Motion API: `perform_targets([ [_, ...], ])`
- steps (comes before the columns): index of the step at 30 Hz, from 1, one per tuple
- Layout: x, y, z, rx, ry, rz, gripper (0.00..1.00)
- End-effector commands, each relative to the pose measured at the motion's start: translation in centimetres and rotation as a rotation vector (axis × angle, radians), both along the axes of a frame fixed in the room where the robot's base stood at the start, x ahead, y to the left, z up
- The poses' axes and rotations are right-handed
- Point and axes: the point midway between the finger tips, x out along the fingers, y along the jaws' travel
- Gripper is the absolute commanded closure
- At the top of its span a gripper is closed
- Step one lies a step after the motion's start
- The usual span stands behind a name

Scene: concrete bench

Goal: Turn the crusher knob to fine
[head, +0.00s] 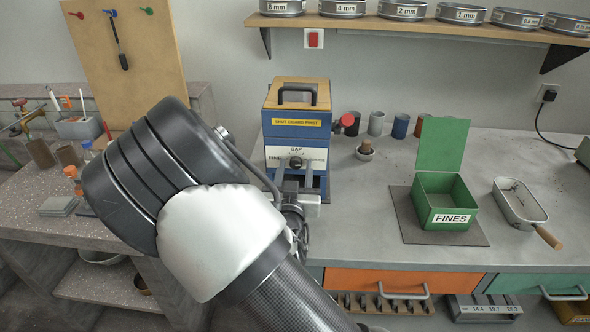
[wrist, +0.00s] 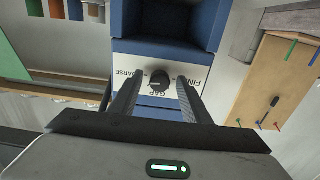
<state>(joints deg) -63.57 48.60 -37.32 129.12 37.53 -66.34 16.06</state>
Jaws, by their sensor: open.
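The crusher (head: 296,120) is a blue box with a yellow top and a black handle, standing at the back of the bench. Its white panel (head: 309,153) reads GAP, with FINE on the left and COARSE on the right. The dark round crusher knob (head: 296,162) is in the panel's middle; its pointer is too small to read surely. In the wrist view the panel is upside down and the knob (wrist: 160,79) shows between the fingers. My gripper (wrist: 159,86) is open, one finger on each side of the knob; contact cannot be told. In the head view my arm partly hides the gripper.
A red knob (head: 347,120) sticks out at the crusher's right side. A green FINES box (head: 447,200) with raised lid and a metal pan (head: 520,203) stand farther right. The bench between crusher and box is clear.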

Motion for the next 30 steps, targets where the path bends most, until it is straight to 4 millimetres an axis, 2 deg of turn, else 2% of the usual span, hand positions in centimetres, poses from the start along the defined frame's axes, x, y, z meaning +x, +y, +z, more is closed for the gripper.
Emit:
perform_targets([
  [7, 0.07, 0.0, 0.0, 0.0, 0.0, 0.0, 0.57],
  [12, 0.05, 0.0, 0.01, 0.001, 0.0, 0.0, 0.85],
  [15, 0.05, 0.0, 0.01, 0.001, 0.0, 0.0, 0.98],
  [23, 0.04, -0.01, 0.03, -0.028, 0.001, 0.0, 0.98],
  [30, 0.05, -0.01, 0.09, -0.153, 0.004, 0.0, 0.98],
])
